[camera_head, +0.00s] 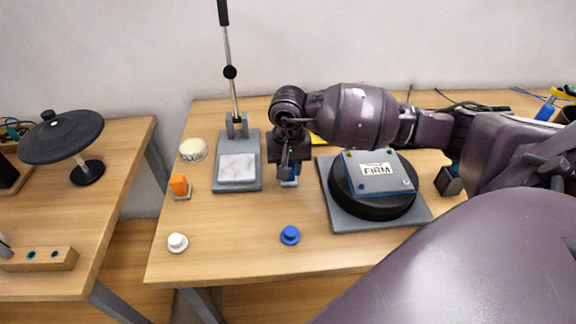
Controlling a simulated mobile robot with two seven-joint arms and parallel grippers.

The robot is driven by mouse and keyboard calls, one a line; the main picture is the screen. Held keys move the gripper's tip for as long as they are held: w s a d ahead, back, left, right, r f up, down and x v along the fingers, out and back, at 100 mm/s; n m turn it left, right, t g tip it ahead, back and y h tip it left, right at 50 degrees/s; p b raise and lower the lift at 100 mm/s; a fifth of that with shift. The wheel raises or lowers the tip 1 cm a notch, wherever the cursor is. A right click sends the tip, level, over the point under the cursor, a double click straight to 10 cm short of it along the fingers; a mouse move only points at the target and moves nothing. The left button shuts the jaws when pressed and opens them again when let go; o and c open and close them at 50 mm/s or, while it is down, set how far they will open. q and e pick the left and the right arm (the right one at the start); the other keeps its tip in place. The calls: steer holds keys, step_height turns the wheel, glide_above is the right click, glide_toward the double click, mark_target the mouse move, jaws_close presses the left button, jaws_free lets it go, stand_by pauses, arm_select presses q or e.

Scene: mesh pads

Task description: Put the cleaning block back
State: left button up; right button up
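My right arm comes in from the right, and my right gripper (288,172) points down over the middle of the table. A small orange block (179,185) stands on a thin grey-green base at the left of the table. No label shows which item is the cleaning block. My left gripper is not in view.
A grey stand with a pale pad and tall lever (238,170) is left of the gripper. A black turntable on a grey base (420,215) carries a "FIRM" pad (372,184). White (177,243) and blue (290,235) knobs sit at the front. A round tin (193,149) is behind.

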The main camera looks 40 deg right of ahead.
mark_target(289, 164)
steer(key=shift+f, duration=0.15)
steer(key=o, duration=0.9)
steer(key=shift+r, duration=0.2)
step_height(289, 164, up, 12)
steer(key=shift+r, duration=0.1)
stand_by(0.5)
